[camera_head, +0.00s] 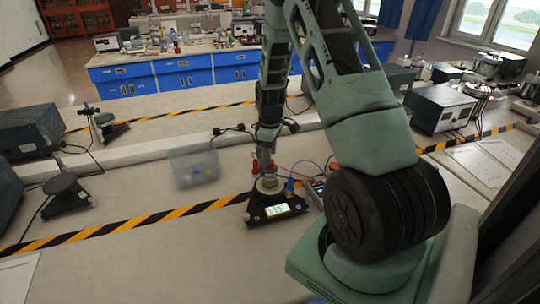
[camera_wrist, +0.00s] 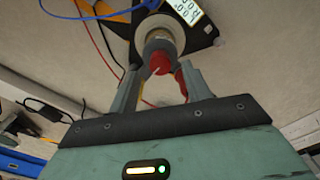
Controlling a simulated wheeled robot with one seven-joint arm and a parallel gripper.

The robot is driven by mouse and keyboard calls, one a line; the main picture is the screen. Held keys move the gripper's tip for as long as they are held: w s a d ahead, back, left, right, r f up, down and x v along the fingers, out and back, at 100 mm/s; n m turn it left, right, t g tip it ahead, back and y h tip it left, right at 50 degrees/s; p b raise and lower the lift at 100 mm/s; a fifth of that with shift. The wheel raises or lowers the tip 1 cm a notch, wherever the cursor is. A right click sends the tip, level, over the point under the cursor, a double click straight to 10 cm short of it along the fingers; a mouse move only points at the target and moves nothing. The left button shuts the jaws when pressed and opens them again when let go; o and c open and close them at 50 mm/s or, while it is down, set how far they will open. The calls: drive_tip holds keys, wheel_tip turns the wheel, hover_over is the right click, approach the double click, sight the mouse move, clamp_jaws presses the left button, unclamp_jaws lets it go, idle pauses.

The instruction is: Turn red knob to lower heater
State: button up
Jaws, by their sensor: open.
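A dark heater-like device (camera_head: 257,213) with a lit display stands on the bench below my gripper (camera_head: 264,174). The wrist view shows its dark base (camera_wrist: 204,36), its lit display (camera_wrist: 187,9) and a pale round column. A red knob (camera_wrist: 160,61) shows at the end of this column. My gripper (camera_wrist: 160,76) is open, with one finger on each side of the knob; contact cannot be told. A second red piece (camera_wrist: 181,82) lies by the right finger. In the head view, red parts (camera_head: 255,166) show beside my gripper, and which is the knob is unclear.
A clear bin (camera_head: 194,168) with small coloured items stands left of the device. A blue plug (camera_head: 290,187) and cables are close on its right. A black stand (camera_head: 67,193) is further left.

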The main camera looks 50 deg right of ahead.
drive_tip(key=shift+f, duration=1.35)
drive_tip(key=c, duration=1)
